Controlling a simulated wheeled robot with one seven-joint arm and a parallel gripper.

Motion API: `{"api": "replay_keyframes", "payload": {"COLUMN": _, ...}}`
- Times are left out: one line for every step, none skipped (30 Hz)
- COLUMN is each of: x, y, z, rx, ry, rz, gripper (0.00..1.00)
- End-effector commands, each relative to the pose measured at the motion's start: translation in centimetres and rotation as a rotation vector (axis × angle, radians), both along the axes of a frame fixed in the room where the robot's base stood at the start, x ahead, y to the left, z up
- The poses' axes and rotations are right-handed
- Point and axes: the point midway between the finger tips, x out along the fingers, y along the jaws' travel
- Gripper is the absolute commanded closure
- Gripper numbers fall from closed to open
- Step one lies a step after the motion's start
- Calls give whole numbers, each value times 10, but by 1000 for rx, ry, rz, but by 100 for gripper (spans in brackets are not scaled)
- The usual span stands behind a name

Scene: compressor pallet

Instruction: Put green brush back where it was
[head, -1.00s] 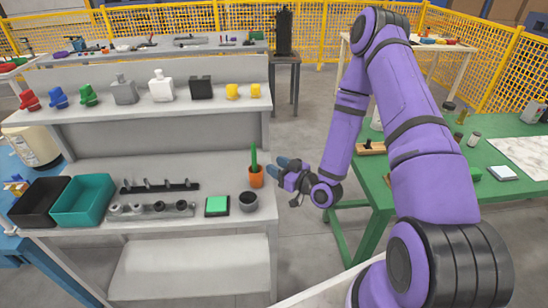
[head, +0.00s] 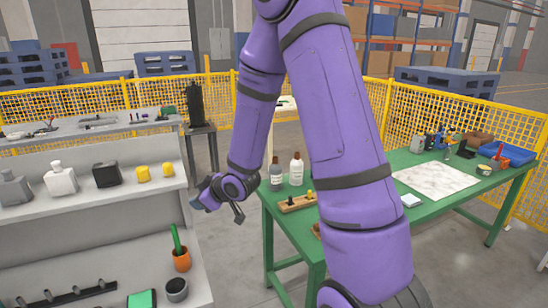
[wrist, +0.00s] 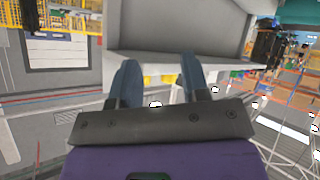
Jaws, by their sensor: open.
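A slim green upright thing, which looks like the green brush (head: 176,238), stands in an orange cup (head: 181,261) on the lower shelf in the head view. Its lower end is hidden inside the cup. My gripper (head: 198,196) is above and slightly right of the cup, apart from it, by the shelf's right end. In the wrist view my gripper (wrist: 158,70) has its two blue fingers spread with nothing between them. I cannot make out the brush in the wrist view.
The upper shelf (head: 110,190) holds bottles and yellow pieces. A green table (head: 440,212) with bottles and a wooden holder (head: 298,203) is right. Grey floor lies between.

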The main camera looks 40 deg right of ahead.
Motion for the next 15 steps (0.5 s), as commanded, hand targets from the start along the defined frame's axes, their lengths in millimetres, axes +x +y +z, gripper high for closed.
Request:
{"api": "replay_keyframes", "payload": {"x": -3, "y": -2, "z": 17, "rx": -23, "ry": 13, "rz": -21, "gripper": 57}}
{"api": "replay_keyframes", "payload": {"x": -6, "y": -3, "z": 24, "rx": -35, "ry": 25, "rz": -37, "gripper": 57}}
{"api": "replay_keyframes", "payload": {"x": -10, "y": -6, "z": 35, "rx": -50, "ry": 43, "rz": -58, "gripper": 57}}
{"api": "replay_keyframes", "payload": {"x": -14, "y": -7, "z": 42, "rx": -59, "ry": 56, "rz": -73, "gripper": 57}}
{"api": "replay_keyframes", "payload": {"x": -17, "y": -8, "z": 50, "rx": -67, "ry": 68, "rz": -90, "gripper": 57}}
{"api": "replay_keyframes", "payload": {"x": -23, "y": -10, "z": 60, "rx": -76, "ry": 85, "rz": -113, "gripper": 57}}
{"api": "replay_keyframes", "payload": {"x": -27, "y": -12, "z": 68, "rx": -82, "ry": 97, "rz": -131, "gripper": 57}}
{"api": "replay_keyframes", "payload": {"x": -32, "y": -13, "z": 75, "rx": -89, "ry": 109, "rz": -148, "gripper": 57}}
{"api": "replay_keyframes", "payload": {"x": -38, "y": -14, "z": 85, "rx": -93, "ry": 125, "rz": -172, "gripper": 57}}
{"api": "replay_keyframes", "payload": {"x": -44, "y": -15, "z": 93, "rx": -96, "ry": 137, "rz": -189, "gripper": 57}}
{"api": "replay_keyframes", "payload": {"x": -50, "y": -16, "z": 100, "rx": -98, "ry": 150, "rz": -207, "gripper": 57}}
{"api": "replay_keyframes", "payload": {"x": -58, "y": -17, "z": 110, "rx": -99, "ry": 165, "rz": -231, "gripper": 57}}
{"api": "replay_keyframes", "payload": {"x": -64, "y": -17, "z": 117, "rx": -100, "ry": 177, "rz": -247, "gripper": 57}}
{"api": "replay_keyframes", "payload": {"x": -71, "y": -18, "z": 124, "rx": -99, "ry": 190, "rz": -266, "gripper": 57}}
{"api": "replay_keyframes", "payload": {"x": -80, "y": -18, "z": 133, "rx": -95, "ry": 205, "rz": -289, "gripper": 57}}
